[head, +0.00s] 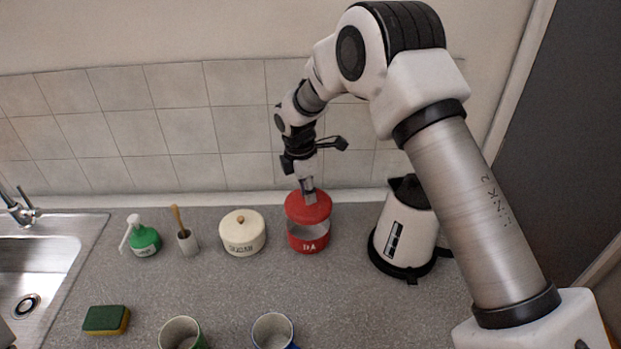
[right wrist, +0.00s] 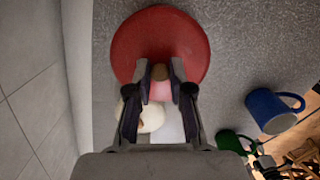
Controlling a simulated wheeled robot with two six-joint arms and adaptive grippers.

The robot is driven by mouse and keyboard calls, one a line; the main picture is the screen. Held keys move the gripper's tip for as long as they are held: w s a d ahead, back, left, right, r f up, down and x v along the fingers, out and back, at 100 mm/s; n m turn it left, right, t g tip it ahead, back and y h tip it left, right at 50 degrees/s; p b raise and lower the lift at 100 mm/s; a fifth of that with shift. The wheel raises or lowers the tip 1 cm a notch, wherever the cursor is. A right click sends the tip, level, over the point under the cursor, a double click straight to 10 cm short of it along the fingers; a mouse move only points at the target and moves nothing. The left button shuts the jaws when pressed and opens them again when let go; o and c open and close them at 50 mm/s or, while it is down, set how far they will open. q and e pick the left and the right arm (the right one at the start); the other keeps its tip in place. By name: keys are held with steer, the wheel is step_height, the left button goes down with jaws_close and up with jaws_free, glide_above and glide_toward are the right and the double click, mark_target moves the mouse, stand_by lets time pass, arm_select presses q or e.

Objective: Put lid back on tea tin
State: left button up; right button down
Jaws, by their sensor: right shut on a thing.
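The red tea tin (head: 309,244) stands on the counter between the cream sugar tin and the kettle. A pale grey band shows at its top, under the lid. The round red lid (head: 308,208) is above the tin, overlapping its back part in the head view; I cannot tell how large the gap is. My right gripper (head: 309,194) comes down from above and is shut on the lid's knob. In the right wrist view the lid (right wrist: 187,38) is a wide red disc beyond the fingers (right wrist: 160,84), hiding the tin. My left gripper is not in view.
The sugar tin (head: 242,236) is left of the tea tin, the kettle (head: 404,232) right. A brush in a holder (head: 187,243), green bottle (head: 145,241), sponge (head: 106,320) and sink (head: 40,262) are further left. Two mugs (head: 180,333) (head: 273,330) stand in front; the counter between is clear.

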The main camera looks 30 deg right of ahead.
steer(key=shift+s+f+b, duration=0.2)
steer(key=shift+f+b, duration=0.4)
step_height(320, 180, down, 5)
steer(key=b, duration=0.3)
steer(key=shift+w+f+b, duration=0.15)
steer(key=shift+f+b, duration=0.05)
steer(key=shift+b, duration=0.15)
steer(key=shift+p, duration=0.45)
steer(key=shift+r+p, duration=0.1)
steer(key=shift+p, duration=0.2)
steer(key=shift+f+p, duration=0.25)
steer(key=shift+p, duration=0.4)
stand_by(1.1)
stand_by(0.3)
